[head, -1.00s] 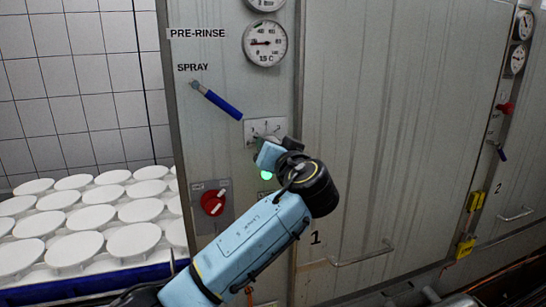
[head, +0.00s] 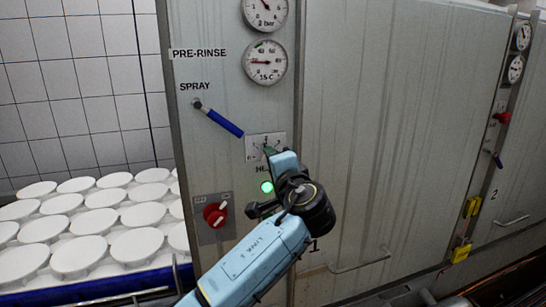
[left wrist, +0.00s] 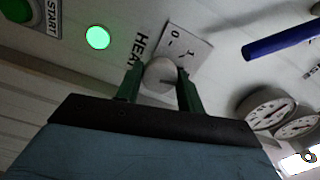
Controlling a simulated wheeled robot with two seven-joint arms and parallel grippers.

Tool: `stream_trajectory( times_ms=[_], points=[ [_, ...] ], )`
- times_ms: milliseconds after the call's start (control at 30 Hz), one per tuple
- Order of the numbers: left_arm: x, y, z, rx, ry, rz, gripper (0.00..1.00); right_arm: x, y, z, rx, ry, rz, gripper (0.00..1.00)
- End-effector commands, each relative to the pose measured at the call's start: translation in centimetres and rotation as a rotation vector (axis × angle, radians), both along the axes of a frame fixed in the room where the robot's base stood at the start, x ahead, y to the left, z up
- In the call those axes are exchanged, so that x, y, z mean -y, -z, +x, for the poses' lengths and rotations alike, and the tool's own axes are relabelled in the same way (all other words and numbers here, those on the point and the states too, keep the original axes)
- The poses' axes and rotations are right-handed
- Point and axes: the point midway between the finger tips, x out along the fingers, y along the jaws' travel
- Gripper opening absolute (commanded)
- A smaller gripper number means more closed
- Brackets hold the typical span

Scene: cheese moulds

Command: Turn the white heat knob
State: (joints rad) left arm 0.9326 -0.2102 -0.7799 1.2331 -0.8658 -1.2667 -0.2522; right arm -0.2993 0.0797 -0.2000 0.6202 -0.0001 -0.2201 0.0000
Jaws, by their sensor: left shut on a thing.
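The white heat knob (left wrist: 160,74) sits on a pale scale plate (left wrist: 187,42) on the metal panel, beside the lettering that begins "HEA". My left gripper (left wrist: 160,80) is shut on the knob, with one green finger on each side of it. In the head view my left gripper (head: 269,151) reaches up to the scale plate (head: 257,145), below the gauges. There the gripper covers most of the knob and part of the lettering. My right gripper is not in view.
A green lamp (head: 267,187) glows below the knob. A red switch (head: 215,214) is at lower left. The blue spray lever (head: 224,123) and the temperature gauge (head: 265,62) are above. White moulds (head: 133,242) stand at left.

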Motion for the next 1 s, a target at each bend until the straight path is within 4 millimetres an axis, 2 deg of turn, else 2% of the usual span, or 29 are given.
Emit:
stream_trajectory(
  times_ms=[100,400,967,1000],
  points=[
    [0.0,-0.1,0.0,-0.025,-0.001,0.071,0.15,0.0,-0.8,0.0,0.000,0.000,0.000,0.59],
    [0.0,0.0,0.0,-0.060,0.002,0.180,0.15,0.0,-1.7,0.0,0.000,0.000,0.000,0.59],
    [0.1,0.1,0.0,-0.068,0.002,0.204,0.15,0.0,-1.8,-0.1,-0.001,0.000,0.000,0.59],
    [0.1,0.1,0.0,-0.068,0.002,0.204,0.43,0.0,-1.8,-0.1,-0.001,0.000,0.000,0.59]
  ],
)
